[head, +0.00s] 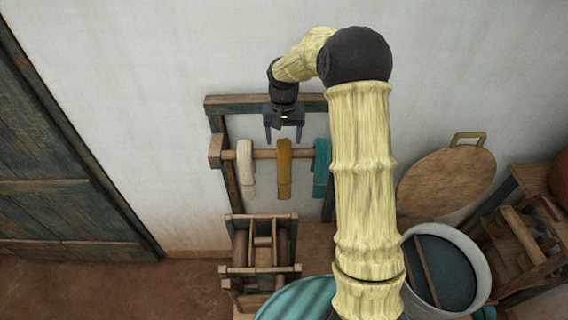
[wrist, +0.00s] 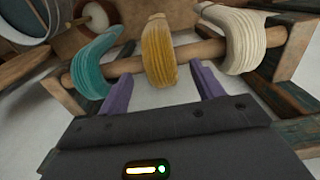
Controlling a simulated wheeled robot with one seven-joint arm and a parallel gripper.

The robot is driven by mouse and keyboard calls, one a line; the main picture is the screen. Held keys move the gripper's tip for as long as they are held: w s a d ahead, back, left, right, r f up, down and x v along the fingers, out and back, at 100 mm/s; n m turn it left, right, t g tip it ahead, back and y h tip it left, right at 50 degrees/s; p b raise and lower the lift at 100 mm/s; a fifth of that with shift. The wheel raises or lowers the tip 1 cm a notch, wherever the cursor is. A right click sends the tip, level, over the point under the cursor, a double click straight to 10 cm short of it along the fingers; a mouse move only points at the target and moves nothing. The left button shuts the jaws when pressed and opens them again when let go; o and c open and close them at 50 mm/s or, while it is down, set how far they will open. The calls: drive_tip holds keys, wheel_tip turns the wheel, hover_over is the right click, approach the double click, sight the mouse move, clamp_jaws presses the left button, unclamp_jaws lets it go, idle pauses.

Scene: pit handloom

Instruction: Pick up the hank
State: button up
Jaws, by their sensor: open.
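Three hanks hang over a wooden rod (head: 262,154) on a wooden frame against the wall. The white hank (head: 245,165) is at the left, the ochre hank (head: 284,170) in the middle and the teal hank (head: 321,168) at the right in the head view. My gripper (head: 284,138) is open and empty, just above the ochre hank. In the wrist view, its two purple fingers (wrist: 162,88) stand apart, with the ochre hank (wrist: 158,55) beyond and between them. The teal hank (wrist: 95,65) and white hank (wrist: 240,40) lie to either side. My arm hides part of the frame's right side.
A wooden slatted stand (head: 260,255) is below the rod. A white-rimmed tub (head: 482,275) and a round wooden board (head: 447,185) are at the right. A teal round surface (head: 300,300) is at the bottom. The wall left of the frame is clear.

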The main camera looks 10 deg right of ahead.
sight(284, 144)
drive_tip(key=shift+w+f+p, duration=0.15)
drive_tip(key=shift+f+p, duration=0.5)
drive_tip(key=shift+f, duration=1.1)
drive_tip(key=shift+d, duration=0.1)
drive_tip(key=shift+c, duration=0.5)
drive_tip(key=c, duration=0.9)
